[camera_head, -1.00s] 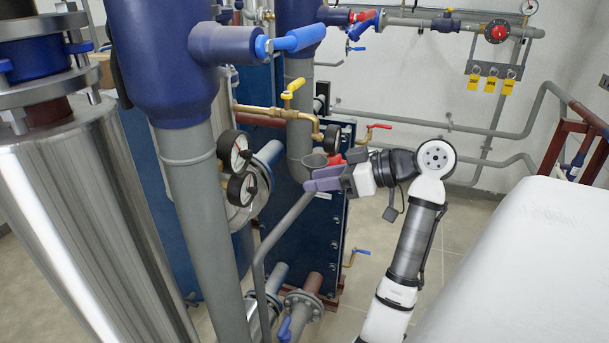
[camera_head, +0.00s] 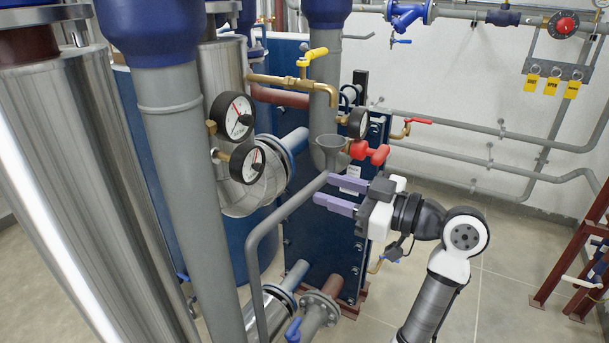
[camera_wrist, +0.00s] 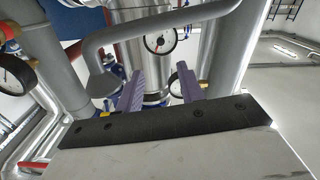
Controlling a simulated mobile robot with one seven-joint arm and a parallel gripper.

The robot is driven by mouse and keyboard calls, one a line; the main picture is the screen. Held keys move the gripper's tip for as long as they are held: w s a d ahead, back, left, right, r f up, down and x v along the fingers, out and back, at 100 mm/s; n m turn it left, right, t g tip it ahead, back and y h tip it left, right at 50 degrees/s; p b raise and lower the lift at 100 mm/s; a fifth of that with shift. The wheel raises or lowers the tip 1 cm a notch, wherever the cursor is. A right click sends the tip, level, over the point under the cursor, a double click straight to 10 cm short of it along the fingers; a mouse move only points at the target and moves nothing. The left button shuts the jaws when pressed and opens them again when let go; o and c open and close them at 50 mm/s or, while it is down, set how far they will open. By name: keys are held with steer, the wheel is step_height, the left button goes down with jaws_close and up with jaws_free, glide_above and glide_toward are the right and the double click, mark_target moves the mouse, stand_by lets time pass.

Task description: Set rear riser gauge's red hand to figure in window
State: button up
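Two round gauges with white faces, black rims and red hands sit by the front grey riser: an upper one (camera_head: 239,117) and a lower one (camera_head: 253,165). A third gauge (camera_head: 358,123) is on the brass pipe near the rear grey riser (camera_head: 323,97). I cannot tell which is the rear riser gauge; the figures and any window are too small to read. My gripper (camera_head: 329,190) is open and empty, its purple fingers apart, right of and below the gauges. In the wrist view, one gauge face (camera_wrist: 160,40) shows beyond the fingers (camera_wrist: 161,90), touching nothing.
A yellow-handled valve (camera_head: 311,57) is above. Open floor (camera_head: 500,240) lies to the right.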

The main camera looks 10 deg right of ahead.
mark_target(262, 169)
steer(key=p+x, duration=0.4)
steer(key=x, duration=0.8)
steer(key=shift+w+a, duration=0.15)
steer(key=shift+a, duration=0.25)
steer(key=shift+w+a, duration=0.3)
steer(key=shift+a, duration=0.1)
jaws_close()
